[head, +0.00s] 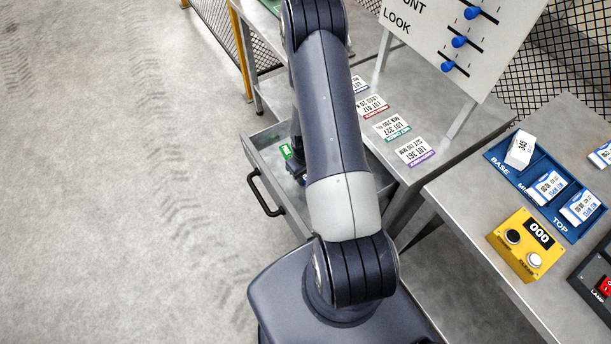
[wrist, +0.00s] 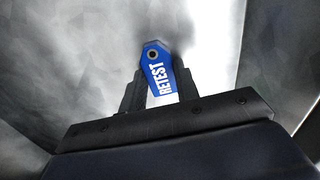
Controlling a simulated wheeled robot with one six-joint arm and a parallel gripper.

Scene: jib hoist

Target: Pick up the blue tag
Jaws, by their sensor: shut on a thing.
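The blue tag (wrist: 156,66) is in the wrist view, with a dark hole at one end and the word RETEST in white. My gripper (wrist: 160,90) is shut on the tag, with a dark finger on each side of it. In the head view a dark part of my gripper (head: 295,172) shows at the open drawer, and my arm covers the rest. The blue tag cannot be made out in the head view. Whether it touches the drawer floor I cannot tell.
The open grey drawer (head: 262,150) has a black handle (head: 265,194) and a green tag (head: 286,151) inside. Several lot cards (head: 416,151) lie on the bench. A blue tray (head: 551,158) and a yellow box (head: 527,244) stand right. The floor at left is clear.

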